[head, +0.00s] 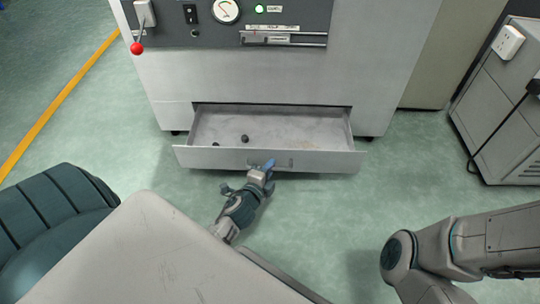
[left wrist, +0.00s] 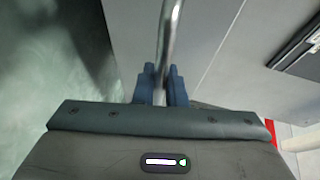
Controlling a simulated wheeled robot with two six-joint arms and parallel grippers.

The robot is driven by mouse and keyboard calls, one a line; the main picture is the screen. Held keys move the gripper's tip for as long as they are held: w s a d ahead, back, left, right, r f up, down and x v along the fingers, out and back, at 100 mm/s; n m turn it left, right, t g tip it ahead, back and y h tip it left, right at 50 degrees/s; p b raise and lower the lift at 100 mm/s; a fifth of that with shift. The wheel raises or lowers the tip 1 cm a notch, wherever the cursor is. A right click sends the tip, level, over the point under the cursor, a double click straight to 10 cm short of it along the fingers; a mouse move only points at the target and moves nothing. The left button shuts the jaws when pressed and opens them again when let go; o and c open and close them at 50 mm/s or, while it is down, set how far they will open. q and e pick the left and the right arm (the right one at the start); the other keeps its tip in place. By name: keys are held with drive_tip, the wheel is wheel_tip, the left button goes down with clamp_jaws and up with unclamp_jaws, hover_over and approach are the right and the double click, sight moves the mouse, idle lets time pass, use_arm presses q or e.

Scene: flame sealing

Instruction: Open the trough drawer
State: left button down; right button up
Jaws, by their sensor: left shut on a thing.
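The trough drawer (head: 225,158) is at the bottom of the grey machine in the head view and stands pulled out. Its inside shows a few small dark lumps on a dusty grey floor. A thin metal handle (head: 284,163) is on its front panel. My left gripper (head: 264,168) is at that panel, shut on the handle. In the left wrist view the blue fingers (left wrist: 161,85) close on both sides of the metal bar (left wrist: 170,35). My right gripper is not in view; only part of my right arm shows at the lower right.
The machine (head: 270,75) has a dark control panel with a gauge (head: 225,10), a green light and a red-knobbed lever (head: 137,48). A grey cabinet (head: 500,110) with a cable stands at the right. The green floor around the drawer front is clear.

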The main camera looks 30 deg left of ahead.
use_arm(q)
drive_tip(key=shift+s+d, duration=0.15)
drive_tip(key=shift+s, duration=0.1)
drive_tip(key=c, duration=1.8)
unclamp_jaws()
drive_tip(key=shift+s, duration=0.1)
drive_tip(key=v, duration=1)
drive_tip(key=shift+s, duration=0.3)
